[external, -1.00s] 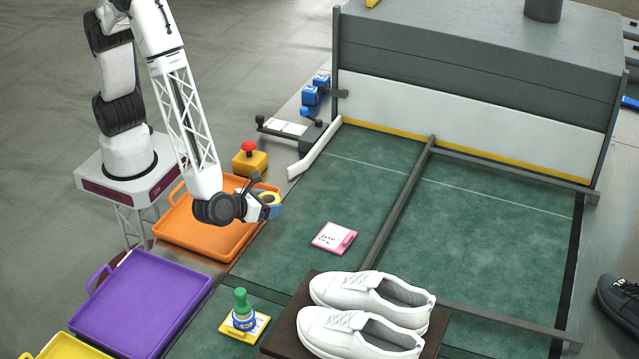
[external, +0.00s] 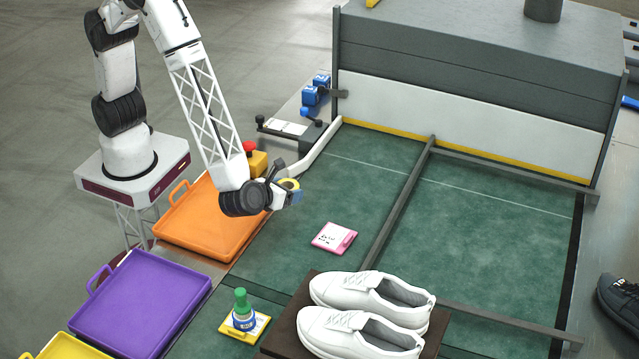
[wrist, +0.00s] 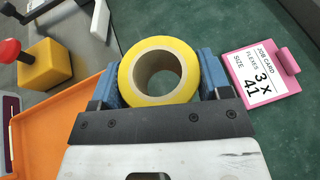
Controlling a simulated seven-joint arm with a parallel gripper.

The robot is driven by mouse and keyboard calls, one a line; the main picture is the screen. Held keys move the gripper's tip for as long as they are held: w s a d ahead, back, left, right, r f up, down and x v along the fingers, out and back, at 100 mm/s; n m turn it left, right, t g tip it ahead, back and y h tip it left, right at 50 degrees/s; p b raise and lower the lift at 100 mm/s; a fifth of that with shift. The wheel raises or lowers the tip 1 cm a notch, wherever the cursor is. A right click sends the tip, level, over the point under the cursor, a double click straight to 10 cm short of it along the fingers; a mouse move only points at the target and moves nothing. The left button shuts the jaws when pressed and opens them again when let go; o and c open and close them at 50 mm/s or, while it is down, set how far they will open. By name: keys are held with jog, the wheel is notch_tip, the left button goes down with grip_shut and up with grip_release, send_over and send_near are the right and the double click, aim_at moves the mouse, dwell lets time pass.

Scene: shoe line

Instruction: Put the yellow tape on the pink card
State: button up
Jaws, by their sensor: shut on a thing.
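The yellow tape (wrist: 158,72) is a roll held between the blue fingers of my gripper (wrist: 158,80) in the wrist view. In the external view the tape (external: 289,184) shows at the tip of my gripper (external: 285,193), raised above the left edge of the green mat. The pink card (external: 334,237) lies flat on the green mat, to the right of and lower in the picture than my gripper. The card also shows in the wrist view (wrist: 288,84), to the right of the gripper, with printed text and a pink clip. The tape is apart from the card.
White shoes (external: 366,304) stand on a brown board below the card. An orange tray (external: 180,236) and a purple tray (external: 140,300) lie to the left. A green-capped bottle (external: 243,311) stands on a yellow card. A metal bar (external: 398,205) crosses the mat right of the pink card.

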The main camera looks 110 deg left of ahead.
jog(key=w, duration=0.5)
jog(key=w+d+f, duration=0.1)
jog(key=w, duration=0.4)
jog(key=w+d, duration=0.1)
jog(key=w, duration=0.4)
jog(key=shift+w+f, duration=0.2)
jog(key=shift+f, duration=0.05)
jog(key=shift+f, duration=0.1)
jog(key=shift+f, duration=1.65)
jog(key=shift+f, duration=0.6)
jog(key=o, duration=0.9)
jog(key=shift+o, duration=0.2)
jog(key=shift+r, duration=0.2)
